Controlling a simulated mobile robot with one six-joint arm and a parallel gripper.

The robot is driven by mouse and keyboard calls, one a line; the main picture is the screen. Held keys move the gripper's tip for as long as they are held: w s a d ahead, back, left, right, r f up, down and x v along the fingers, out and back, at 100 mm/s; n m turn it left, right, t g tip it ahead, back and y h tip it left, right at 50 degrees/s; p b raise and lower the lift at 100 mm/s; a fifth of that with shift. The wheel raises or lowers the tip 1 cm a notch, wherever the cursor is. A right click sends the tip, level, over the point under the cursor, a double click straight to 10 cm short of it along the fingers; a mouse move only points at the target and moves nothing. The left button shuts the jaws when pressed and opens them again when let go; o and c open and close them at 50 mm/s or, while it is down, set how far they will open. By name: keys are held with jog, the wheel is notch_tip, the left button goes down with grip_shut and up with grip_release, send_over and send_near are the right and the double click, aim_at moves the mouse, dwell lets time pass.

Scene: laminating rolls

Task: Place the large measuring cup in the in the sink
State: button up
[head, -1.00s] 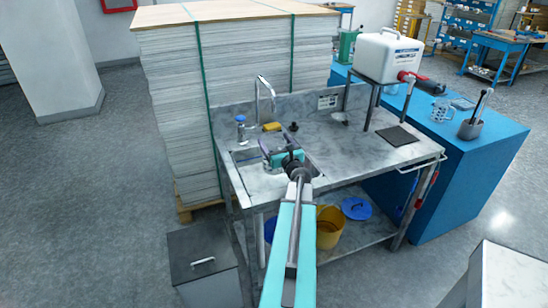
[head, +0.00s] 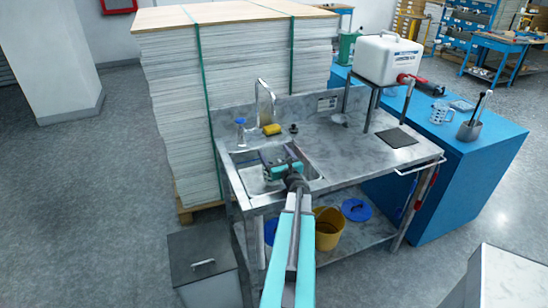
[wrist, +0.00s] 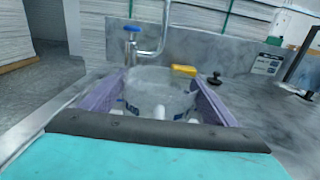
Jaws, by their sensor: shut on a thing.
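The large measuring cup (wrist: 160,88) is clear with blue markings and sits between the purple fingers of my gripper (wrist: 158,100) in the wrist view. The gripper is shut on it. In the head view my gripper (head: 275,156) is over the sink (head: 249,186), near its middle. My gripper and wrist hide much of the cup there. I cannot tell whether the cup touches the basin floor.
The faucet (head: 265,98), a blue-topped tap (head: 240,128), a yellow sponge (head: 272,129) and a black stopper (head: 294,128) stand behind the basin. The steel counter (head: 345,155) is mostly clear to the right. Another clear measuring cup (head: 440,113) stands on the blue cabinet.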

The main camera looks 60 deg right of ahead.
jog(key=shift+f, duration=1.05)
jog(key=o, duration=2)
jog(key=shift+o, duration=0.2)
jog(key=shift+r, duration=0.2)
jog(key=shift+b+v, duration=0.9)
jog(key=shift+v, duration=1.55)
jog(key=b+v, duration=0.2)
jog(key=v, duration=0.5)
jog(key=shift+a, duration=0.1)
